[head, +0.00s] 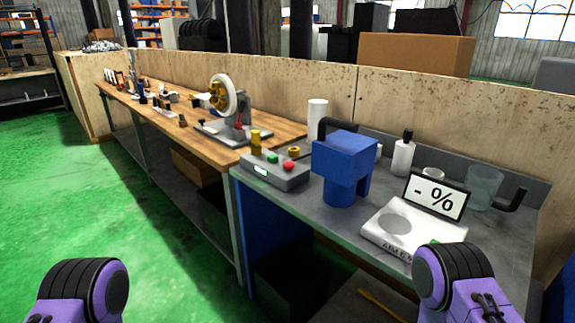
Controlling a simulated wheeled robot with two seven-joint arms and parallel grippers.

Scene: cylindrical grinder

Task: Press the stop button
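A grey control box (290,182) sits at the left front corner of the grey bench. On its top are a red button (289,166), a green button (272,159) to the left of it, and a yellow-brass knob (293,152) behind. A small lit display (261,170) is on its front. I cannot read which button is marked stop; the red one is unobstructed. Two purple and black links of my arms show at the bottom left and bottom right, well away from the box. Neither gripper is in view.
A blue machine (343,165) stands close to the right of the box. Farther right are a white device (400,228), a "- %" display (436,196), a bottle (403,155) and a clear beaker (483,186). A wheel machine (225,100) stands on the wooden bench. Green floor (150,230) is clear.

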